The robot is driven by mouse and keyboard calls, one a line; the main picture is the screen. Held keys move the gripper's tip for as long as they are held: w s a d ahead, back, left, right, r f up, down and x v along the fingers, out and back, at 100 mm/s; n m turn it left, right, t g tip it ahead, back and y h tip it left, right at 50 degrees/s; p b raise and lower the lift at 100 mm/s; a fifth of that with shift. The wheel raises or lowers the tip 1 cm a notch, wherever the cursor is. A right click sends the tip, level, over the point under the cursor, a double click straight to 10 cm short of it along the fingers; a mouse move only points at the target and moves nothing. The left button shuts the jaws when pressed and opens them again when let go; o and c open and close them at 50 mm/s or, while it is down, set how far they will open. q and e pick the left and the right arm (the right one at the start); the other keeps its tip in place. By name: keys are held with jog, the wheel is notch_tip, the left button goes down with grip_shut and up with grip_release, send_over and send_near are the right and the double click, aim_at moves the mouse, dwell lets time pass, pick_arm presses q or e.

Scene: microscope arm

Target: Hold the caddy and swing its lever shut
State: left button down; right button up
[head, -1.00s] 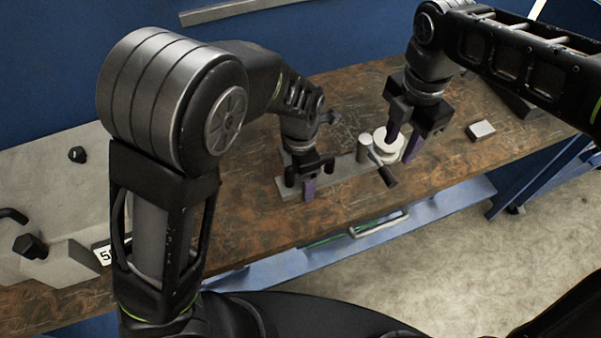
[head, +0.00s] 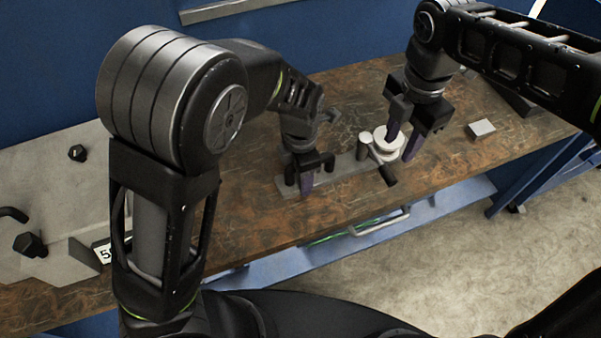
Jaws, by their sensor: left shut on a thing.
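The caddy (head: 340,165) is a flat grey bar lying on the brown workbench, with an upright grey post (head: 364,145) near its right end. A dark lever handle (head: 388,175) sticks out toward the front edge, beside a white round part (head: 387,141). My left gripper (head: 305,182) is shut on the caddy's left part. My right gripper (head: 402,142) stands over the white round part with its purple fingers apart, one at its top and one at its right. Whether the fingers touch it cannot be told.
A small grey block (head: 481,128) lies on the workbench (head: 450,160) at right. A grey fixture (head: 60,190) with black knobs stands at left. A blue drawer with a handle (head: 380,221) is below the bench's front edge.

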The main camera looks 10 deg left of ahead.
jog(key=shift+d, duration=0.1)
jog(key=shift+c, duration=0.8)
jog(key=shift+w+d+f+m, duration=0.15)
jog(key=shift+d+f+m, duration=0.05)
jog(key=shift+d, duration=0.2)
jog(key=shift+w+d+f+m, duration=0.1)
jog(key=shift+d+f+m, duration=0.1)
jog(key=shift+d, duration=0.15)
jog(key=shift+c, duration=1.4)
jog(key=shift+m+g+y, duration=0.3)
jog(key=shift+g+y, duration=0.1)
jog(key=shift+y, duration=0.1)
jog(key=shift+c, duration=0.8)
jog(key=shift+s+a+r+g+y, duration=0.3)
jog(key=shift+a+r+y, duration=0.1)
jog(key=shift+a, duration=0.2)
jog(key=shift+s+a+r+g+y, duration=0.15)
jog(key=shift+s+a+r+y, duration=0.2)
jog(key=shift+a, duration=0.2)
jog(key=shift+s+a+r+g+y, duration=0.3)
jog(key=shift+a+y, duration=0.15)
jog(key=shift+a, duration=0.15)
grip_shut()
